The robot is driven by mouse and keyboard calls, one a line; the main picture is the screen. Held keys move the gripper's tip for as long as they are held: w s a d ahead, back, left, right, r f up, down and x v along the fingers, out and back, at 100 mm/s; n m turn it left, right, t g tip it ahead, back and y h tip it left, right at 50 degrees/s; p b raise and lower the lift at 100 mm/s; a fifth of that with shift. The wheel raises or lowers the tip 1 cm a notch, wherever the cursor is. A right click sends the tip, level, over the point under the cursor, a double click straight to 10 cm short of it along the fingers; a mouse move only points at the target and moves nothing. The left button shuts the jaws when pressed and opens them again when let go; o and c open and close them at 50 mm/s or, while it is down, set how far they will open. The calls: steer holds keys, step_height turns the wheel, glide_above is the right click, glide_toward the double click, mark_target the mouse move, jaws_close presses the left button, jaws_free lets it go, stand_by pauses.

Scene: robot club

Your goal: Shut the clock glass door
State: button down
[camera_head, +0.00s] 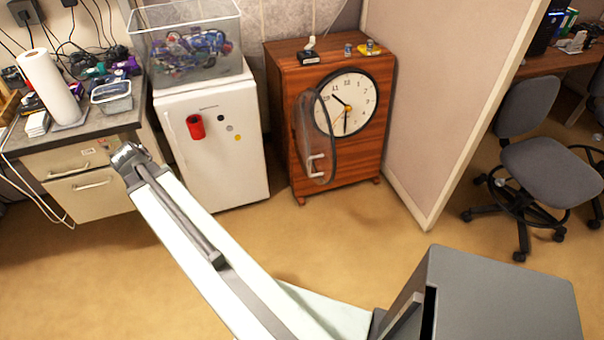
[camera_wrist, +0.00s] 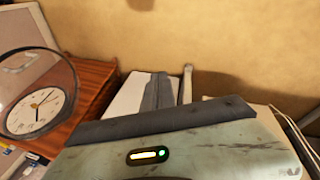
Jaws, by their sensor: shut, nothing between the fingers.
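The clock (camera_head: 357,92) has a white face and dark rim on the front of a wooden cabinet. Its round glass door (camera_head: 304,130) stands open, swung out from the left side of the face and overlapping it. A pale handle (camera_head: 316,165) sits low on the door. In the wrist view the clock face (camera_wrist: 36,111) is upside down at the left, with the door (camera_wrist: 70,73) in front. My gripper (camera_head: 128,158) is shut and empty, well left of the door and apart from it. Its fingertips are not clear in the wrist view.
A white fridge (camera_head: 222,155) bearing a clear bin (camera_head: 190,58) stands left of the cabinet (camera_head: 290,65). A counter (camera_head: 75,140) is at far left. A partition (camera_head: 435,100) and office chair (camera_head: 550,165) are at right. Floor in front is open.

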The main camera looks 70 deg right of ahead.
steer(key=s+d+f+m+g+h+b, duration=0.2)
steer(key=s+d+m, duration=0.2)
steer(key=s+d, duration=0.9)
steer(key=s+d+f+m+g+h+b, duration=0.1)
steer(key=s+d+m+b, duration=0.2)
steer(key=s+d, duration=1.05)
steer(key=s+d+f+b, duration=0.2)
steer(key=d+f+b, duration=0.5)
steer(key=d, duration=0.3)
steer(key=shift+f+b, duration=0.4)
steer(key=shift+f, duration=0.1)
steer(key=shift+s, duration=0.1)
